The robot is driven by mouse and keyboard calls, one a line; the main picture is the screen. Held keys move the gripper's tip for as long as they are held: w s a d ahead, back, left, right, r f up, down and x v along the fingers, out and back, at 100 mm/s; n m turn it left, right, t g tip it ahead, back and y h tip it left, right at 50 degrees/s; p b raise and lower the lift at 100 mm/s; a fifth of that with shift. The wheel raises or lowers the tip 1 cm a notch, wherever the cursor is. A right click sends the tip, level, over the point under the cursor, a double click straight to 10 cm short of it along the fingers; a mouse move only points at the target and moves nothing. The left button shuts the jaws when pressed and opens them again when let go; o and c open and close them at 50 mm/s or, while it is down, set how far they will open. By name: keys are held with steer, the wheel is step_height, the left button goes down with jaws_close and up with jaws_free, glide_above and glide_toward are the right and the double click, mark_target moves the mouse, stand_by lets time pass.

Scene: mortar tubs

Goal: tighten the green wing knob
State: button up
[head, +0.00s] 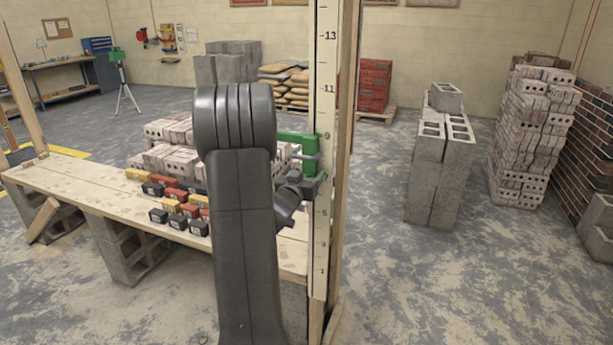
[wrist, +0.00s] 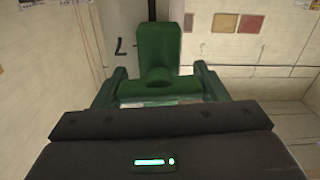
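The green wing knob (wrist: 159,48) shows in the wrist view as an upright wing with a rounded hub, in front of the pale numbered pole (wrist: 118,22). In the head view, my gripper (head: 307,184) is at the marked pole (head: 323,85), just below a green clamp block (head: 294,138). My arm hides part of the bench behind, and the knob itself cannot be made out clearly in the head view.
A timber post stands right behind the pole. Grey blocks (head: 430,175) stand to the right. Floor between is clear.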

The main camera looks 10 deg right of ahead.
steer(key=c, duration=0.5)
steer(key=shift+o, duration=0.2)
steer(key=shift+f+b, duration=0.1)
steer(key=shift+b, duration=0.3)
steer(key=shift+m+b, duration=0.3)
steer(key=shift+b, duration=0.3)
steer(key=o, duration=1)
steer(key=shift+s, duration=0.1)
